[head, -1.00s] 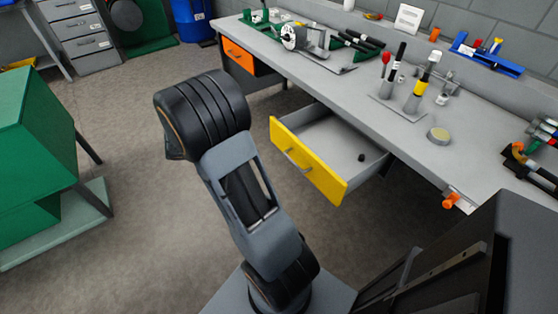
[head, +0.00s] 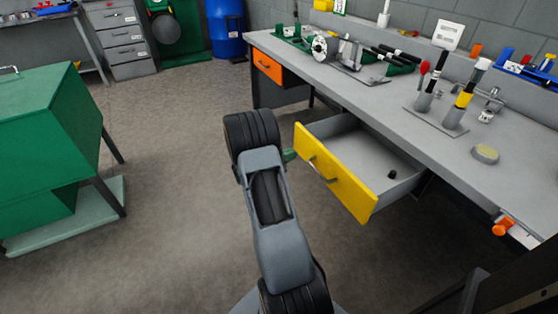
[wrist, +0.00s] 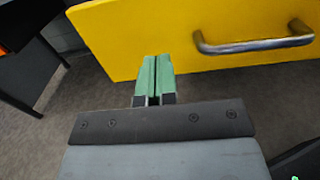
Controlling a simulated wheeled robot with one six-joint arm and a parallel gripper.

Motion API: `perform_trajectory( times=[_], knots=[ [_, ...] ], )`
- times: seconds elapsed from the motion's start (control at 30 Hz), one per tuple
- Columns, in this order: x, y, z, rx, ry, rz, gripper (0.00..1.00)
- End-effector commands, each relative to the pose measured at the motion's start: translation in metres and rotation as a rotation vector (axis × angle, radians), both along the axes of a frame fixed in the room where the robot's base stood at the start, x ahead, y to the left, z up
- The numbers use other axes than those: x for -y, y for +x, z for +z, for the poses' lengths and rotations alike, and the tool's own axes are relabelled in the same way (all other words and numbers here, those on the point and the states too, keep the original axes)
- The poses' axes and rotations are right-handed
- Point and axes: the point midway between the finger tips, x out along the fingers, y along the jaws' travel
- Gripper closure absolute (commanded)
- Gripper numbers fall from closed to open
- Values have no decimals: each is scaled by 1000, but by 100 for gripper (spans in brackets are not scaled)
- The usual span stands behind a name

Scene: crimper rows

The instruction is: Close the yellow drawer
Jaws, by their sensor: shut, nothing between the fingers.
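The yellow drawer (head: 336,172) stands pulled out from under the grey workbench, with a small dark object (head: 393,174) inside it. Its yellow front with a metal bar handle (wrist: 254,44) fills the top of the wrist view. My gripper (wrist: 155,62) has green fingers, shut together and empty. The fingertips are at the lower left part of the drawer front, left of the handle. I cannot tell whether they touch it. In the head view my gripper (head: 290,155) shows only partly, beside the left end of the front; my arm hides the rest.
The workbench (head: 400,100) carries tools, a vise-like device (head: 340,50) and a round tin (head: 485,154). A shut orange drawer (head: 267,65) is at its far end. A green cabinet (head: 45,140) stands left. The floor between is clear.

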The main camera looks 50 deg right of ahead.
Motion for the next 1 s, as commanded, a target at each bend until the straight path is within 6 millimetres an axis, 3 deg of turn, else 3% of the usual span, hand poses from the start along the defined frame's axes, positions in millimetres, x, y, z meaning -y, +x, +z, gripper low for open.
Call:
perform_trajectory(
  times=[0.2,0.4,1.0],
  knots=[
    [31,-11,-1,2,-1,-3,100],
    [46,-15,0,2,-1,-1,100],
    [52,-16,0,1,0,4,100]
  ],
)
